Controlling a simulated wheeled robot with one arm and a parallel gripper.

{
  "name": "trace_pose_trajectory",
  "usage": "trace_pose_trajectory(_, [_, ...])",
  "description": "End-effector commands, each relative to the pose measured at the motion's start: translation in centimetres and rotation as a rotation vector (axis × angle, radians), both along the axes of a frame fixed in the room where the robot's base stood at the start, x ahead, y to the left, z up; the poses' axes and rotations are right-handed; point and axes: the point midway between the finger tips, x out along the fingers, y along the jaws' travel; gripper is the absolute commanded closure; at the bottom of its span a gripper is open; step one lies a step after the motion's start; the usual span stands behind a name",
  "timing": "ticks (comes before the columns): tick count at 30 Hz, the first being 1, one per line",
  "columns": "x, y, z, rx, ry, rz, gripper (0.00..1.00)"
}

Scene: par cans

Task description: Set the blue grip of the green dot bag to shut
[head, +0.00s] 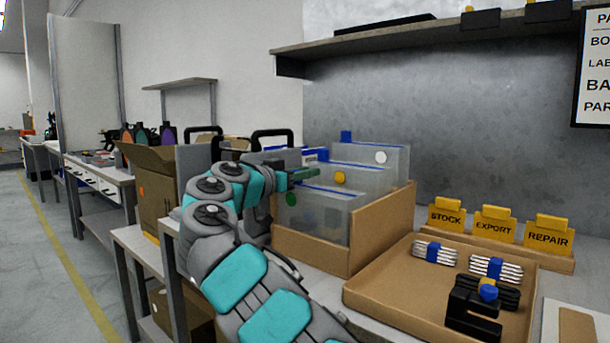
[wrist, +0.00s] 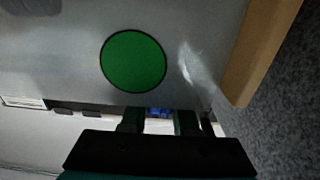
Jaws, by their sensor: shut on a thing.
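The green dot bag (head: 320,221) is a clear, greyish bag at the front of a cardboard box, with a green dot (head: 291,199) and a blue strip along its top. My gripper (head: 304,175) is at the bag's top edge in the head view. In the wrist view, the green dot (wrist: 133,61) is large and close. My gripper (wrist: 159,119) is shut on the blue grip (wrist: 160,112), which shows as a small blue patch between the two dark fingers. Most of the grip is hidden by the fingers, and I cannot tell where it sits along the strip.
Behind it in the cardboard box (head: 378,236) stand bags with a yellow dot (head: 340,178) and a white dot (head: 381,157). A tray (head: 385,293) with bundled sticks is at right, before yellow signs (head: 494,226). A shelf (head: 400,48) hangs above.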

Motion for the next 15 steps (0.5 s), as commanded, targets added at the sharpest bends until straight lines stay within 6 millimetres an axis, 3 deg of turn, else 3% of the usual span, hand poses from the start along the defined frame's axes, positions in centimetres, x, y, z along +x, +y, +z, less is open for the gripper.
trace_pose_trajectory(5, [-0.03, 0.00, 0.07, -0.001, -0.001, 0.000, 1.00])
trace_pose_trajectory(6, [-0.02, -0.01, 0.07, -0.001, -0.001, 0.000, 0.67])
trace_pose_trajectory(13, [-0.01, -0.02, 0.04, 0.000, 0.000, 0.000, 0.41])
trace_pose_trajectory(15, [-0.01, -0.02, 0.04, 0.000, 0.000, 0.000, 0.40])
